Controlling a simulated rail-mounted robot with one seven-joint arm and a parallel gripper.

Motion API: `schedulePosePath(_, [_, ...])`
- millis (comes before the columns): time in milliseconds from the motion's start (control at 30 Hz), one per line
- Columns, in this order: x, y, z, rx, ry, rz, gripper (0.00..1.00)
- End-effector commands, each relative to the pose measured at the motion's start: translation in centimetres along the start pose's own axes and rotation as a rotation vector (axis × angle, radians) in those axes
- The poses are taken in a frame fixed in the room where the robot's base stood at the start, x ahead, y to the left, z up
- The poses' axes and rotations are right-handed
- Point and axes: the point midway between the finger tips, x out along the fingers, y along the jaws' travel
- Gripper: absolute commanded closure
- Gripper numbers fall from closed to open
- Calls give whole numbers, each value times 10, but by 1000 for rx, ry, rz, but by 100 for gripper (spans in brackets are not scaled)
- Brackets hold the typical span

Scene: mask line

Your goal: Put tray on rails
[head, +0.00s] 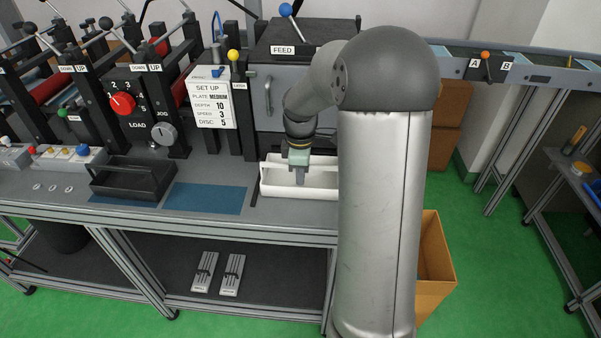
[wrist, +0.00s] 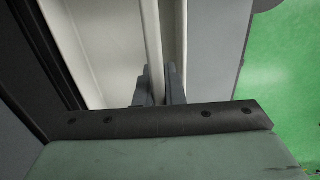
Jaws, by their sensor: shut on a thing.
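The white tray (head: 285,191) is at the front of the FEED machine, at the right end of the bench. My arm hides its right end in the head view. My gripper (head: 300,179) reaches down at the tray and is shut on one of its long walls. In the wrist view, the fingers (wrist: 160,88) straddle the pale tray wall (wrist: 151,35), with the tray's inside to the left. A dark strip (head: 253,194) runs beside the tray's left end. I cannot make out the rails clearly, nor whether the tray touches them.
The FEED machine (head: 266,108) stands right behind the tray. A black tray (head: 130,192) sits to the left on the bench, with a bare blue mat (head: 205,198) between.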

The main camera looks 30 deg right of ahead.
Motion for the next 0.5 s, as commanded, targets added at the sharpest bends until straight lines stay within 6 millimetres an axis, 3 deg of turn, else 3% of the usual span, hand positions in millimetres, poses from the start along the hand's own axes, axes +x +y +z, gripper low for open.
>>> schedulePosePath(67, [3,0,0,0,0,0,100])
schedulePosePath(167, [3,0,0,0,0,0,72])
schedulePosePath(200, [3,0,0,0,0,0,69])
schedulePosePath(500, [-1,0,0,0,0,0,69])
